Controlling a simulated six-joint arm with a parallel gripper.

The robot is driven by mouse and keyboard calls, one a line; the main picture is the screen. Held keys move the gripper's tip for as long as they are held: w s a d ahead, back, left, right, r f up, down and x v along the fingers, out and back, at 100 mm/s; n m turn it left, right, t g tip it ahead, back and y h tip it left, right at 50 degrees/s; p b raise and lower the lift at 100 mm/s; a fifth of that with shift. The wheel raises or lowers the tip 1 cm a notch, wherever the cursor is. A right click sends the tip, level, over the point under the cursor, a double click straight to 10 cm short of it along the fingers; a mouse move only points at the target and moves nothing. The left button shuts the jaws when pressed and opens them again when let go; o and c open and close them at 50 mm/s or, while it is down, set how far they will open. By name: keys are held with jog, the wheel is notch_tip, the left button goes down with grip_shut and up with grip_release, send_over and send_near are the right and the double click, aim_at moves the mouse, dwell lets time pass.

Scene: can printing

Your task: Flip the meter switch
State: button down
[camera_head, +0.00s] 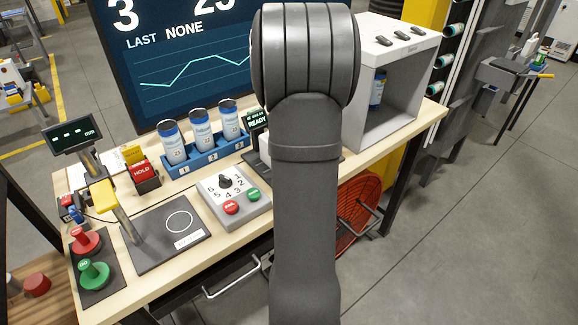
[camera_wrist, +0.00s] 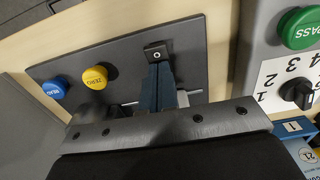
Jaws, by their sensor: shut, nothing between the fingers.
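In the wrist view a small black switch (camera_wrist: 157,53) with a white ring mark sits on a dark grey panel (camera_wrist: 192,35). My gripper (camera_wrist: 158,72) has its blue fingers together with nothing between them. Its tips are right at the lower edge of the switch; I cannot tell whether they touch it. A yellow ZERO button (camera_wrist: 95,77) and a blue READ button (camera_wrist: 56,88) are on the same panel, left of the fingers. In the head view my arm hides the gripper and the switch; only a dark strip of panel (camera_head: 253,166) shows beside it.
A grey box with a dial and red and green buttons (camera_head: 247,212) stands close by; its dial (camera_wrist: 297,93) shows at the wrist view's right. A blue rack (camera_head: 208,160) with three cans is behind it. A grey shelf box (camera_head: 400,100) is at the right.

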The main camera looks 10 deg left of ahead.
notch_tip(320, 180, up, 14)
jog(key=w+a, duration=0.2)
jog(key=shift+a+f, duration=0.15)
jog(key=shift+w+f, duration=0.1)
jog(key=f, duration=0.3)
jog(key=s+d+f, duration=0.1)
jog(key=f, duration=0.5)
jog(key=shift+s+d+f, duration=0.3)
jog(key=shift+s, duration=0.05)
notch_tip(320, 180, up, 6)
jog(key=shift+w+a+r, duration=0.15)
jog(key=shift+w+r, duration=0.05)
jog(key=shift+r, duration=0.05)
